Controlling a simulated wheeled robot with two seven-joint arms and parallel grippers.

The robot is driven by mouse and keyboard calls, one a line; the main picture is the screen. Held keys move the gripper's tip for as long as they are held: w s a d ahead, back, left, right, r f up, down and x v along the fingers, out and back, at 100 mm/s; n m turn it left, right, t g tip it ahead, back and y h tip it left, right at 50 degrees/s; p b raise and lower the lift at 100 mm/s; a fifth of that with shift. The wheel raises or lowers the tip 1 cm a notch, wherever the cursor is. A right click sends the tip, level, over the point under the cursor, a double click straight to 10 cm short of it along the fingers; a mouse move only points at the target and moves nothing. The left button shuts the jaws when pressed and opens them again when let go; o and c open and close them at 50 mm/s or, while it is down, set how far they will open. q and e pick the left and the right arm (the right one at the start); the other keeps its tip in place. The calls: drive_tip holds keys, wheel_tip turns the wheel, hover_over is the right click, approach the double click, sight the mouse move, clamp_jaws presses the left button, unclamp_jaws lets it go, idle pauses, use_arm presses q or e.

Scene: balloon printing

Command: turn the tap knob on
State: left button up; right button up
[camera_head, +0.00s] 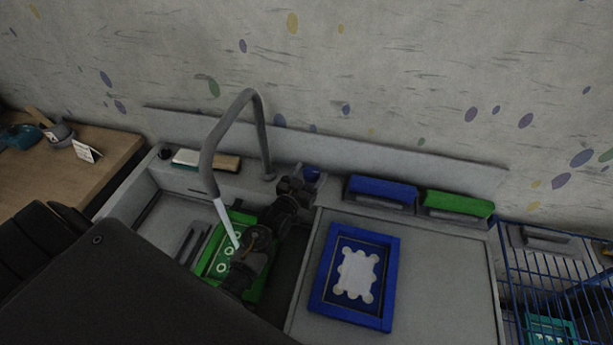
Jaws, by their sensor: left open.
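The grey tap (262,130) rises at the back of the sink and its spout bends forward to the left. A pale stream (224,220) runs from the spout down onto the green frame (218,262) in the sink. The blue tap knob (312,173) is on the back ledge, right of the tap's base, and is partly hidden by my gripper. My left gripper (298,182) is open at the knob, on its near left side. I cannot tell whether it touches the knob. My right gripper is out of view.
A blue frame (318,290) with a white pattern lies on the counter to the right. A blue block (382,189) and a green block (458,204) rest in holders behind it. A blue wire rack (505,262) stands at far right. My left arm covers the lower left.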

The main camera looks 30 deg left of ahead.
use_arm(q)
drive_tip(key=s+b, duration=0.2)
drive_tip(key=s, duration=0.8)
drive_tip(key=shift+s+b, duration=0.4)
